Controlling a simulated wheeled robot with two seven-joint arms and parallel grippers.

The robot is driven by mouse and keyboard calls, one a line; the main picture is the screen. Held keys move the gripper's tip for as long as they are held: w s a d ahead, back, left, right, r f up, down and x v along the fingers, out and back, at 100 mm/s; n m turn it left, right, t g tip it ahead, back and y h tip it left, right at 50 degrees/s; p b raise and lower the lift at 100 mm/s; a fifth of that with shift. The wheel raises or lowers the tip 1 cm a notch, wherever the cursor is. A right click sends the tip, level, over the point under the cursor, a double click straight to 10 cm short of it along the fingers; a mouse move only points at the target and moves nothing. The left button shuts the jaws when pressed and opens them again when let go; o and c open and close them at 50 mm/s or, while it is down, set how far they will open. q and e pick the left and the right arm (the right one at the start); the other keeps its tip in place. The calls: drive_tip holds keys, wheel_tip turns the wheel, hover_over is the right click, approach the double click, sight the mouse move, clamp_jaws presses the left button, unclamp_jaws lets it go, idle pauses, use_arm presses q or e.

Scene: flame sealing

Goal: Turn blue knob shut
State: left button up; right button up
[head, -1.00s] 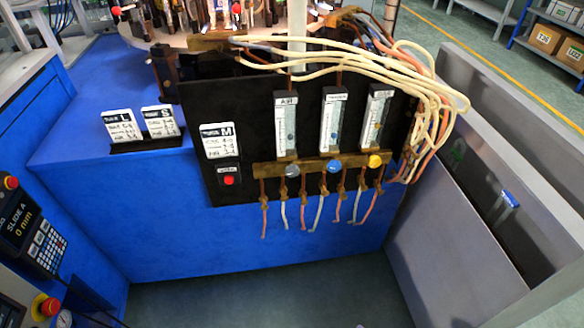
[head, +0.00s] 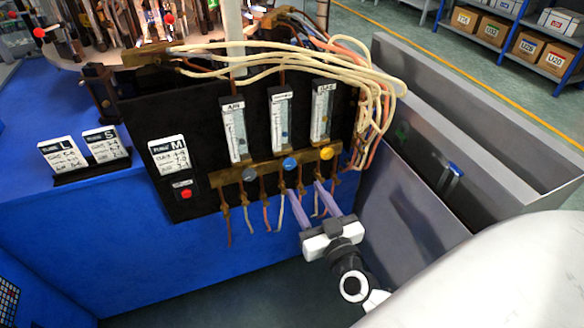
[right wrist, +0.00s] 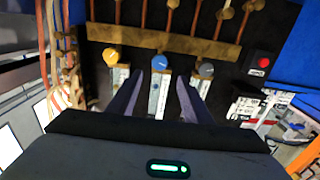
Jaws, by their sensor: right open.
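The blue knob (head: 289,164) is the middle one of three on a brass bar (head: 224,174) on the front of a black panel. A grey knob (head: 249,174) is left of it and a yellow knob (head: 327,153) right of it. My right gripper (head: 306,187) is open and empty, its fingers reaching toward the bar from the lower right. In the right wrist view, the blue knob (right wrist: 160,62) shows between and just beyond the fingertips (right wrist: 160,78). I cannot tell whether they touch it. My left gripper is out of view.
Three flow meters (head: 281,115) stand above the bar. Thin tubes hang below it near my fingers. Looping cream hoses (head: 370,75) run along the panel's right side. A red button (head: 187,194) is at left. A grey bin (head: 425,190) stands right.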

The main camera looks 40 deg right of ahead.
sight(291, 165)
drive_tip(key=x, duration=1)
drive_tip(key=shift+d+b, duration=0.1)
drive_tip(key=shift+b, duration=0.3)
drive_tip(key=shift+c, duration=0.3)
drive_tip(key=c, duration=0.9)
drive_tip(key=shift+c, duration=0.2)
